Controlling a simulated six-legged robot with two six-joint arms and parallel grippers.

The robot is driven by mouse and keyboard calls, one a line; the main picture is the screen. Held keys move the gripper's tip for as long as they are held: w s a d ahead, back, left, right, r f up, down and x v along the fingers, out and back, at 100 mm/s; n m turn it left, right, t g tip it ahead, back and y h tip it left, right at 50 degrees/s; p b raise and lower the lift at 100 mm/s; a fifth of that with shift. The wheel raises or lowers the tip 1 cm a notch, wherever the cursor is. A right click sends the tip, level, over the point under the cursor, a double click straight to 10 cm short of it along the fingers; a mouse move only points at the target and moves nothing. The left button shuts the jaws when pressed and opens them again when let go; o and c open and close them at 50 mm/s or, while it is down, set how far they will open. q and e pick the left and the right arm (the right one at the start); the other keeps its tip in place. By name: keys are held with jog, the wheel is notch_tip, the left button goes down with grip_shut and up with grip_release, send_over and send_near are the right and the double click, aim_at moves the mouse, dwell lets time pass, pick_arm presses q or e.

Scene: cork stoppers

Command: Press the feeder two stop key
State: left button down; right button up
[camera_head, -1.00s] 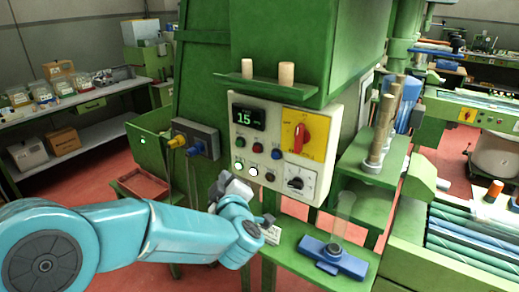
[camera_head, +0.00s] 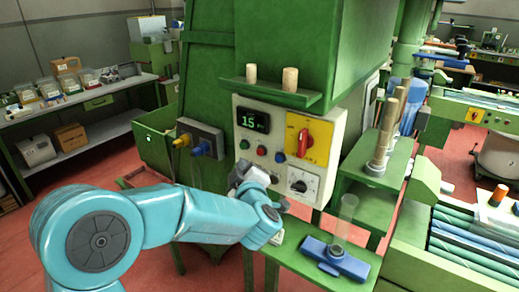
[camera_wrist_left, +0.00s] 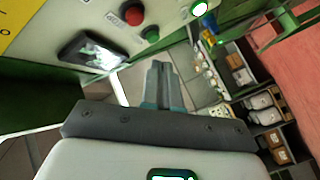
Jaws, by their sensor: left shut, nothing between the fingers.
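The cream control panel (camera_head: 323,153) is on the green machine. Below the display are a green key (camera_head: 244,144), a red key (camera_head: 261,150) and a blue key (camera_head: 279,156). In the left wrist view the shut fingers (camera_wrist_left: 159,72) show beside the display (camera_wrist_left: 92,50), a red key (camera_wrist_left: 133,14), a green key (camera_wrist_left: 150,34) and a lit key (camera_wrist_left: 199,8). Key labels are too small to read. I cannot tell whether the fingers touch.
A red rotary switch (camera_head: 304,142) on a yellow plate and a black dial (camera_head: 299,186) are on the panel. A green shelf (camera_head: 271,92) with two corks juts out above. A blue fixture (camera_head: 334,257) with a clear tube stands on the green ledge below.

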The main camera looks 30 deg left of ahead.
aim_at(260, 152)
pick_arm(q)
jog(key=shift+w+d, duration=0.1)
jog(key=shift+w, duration=1.85)
dwell(0.5)
jog(key=shift+w, duration=0.4)
jog(key=shift+w, duration=0.4)
dwell(0.6)
dwell(0.3)
jog(key=shift+s, duration=0.85)
jog(key=shift+b, duration=0.3)
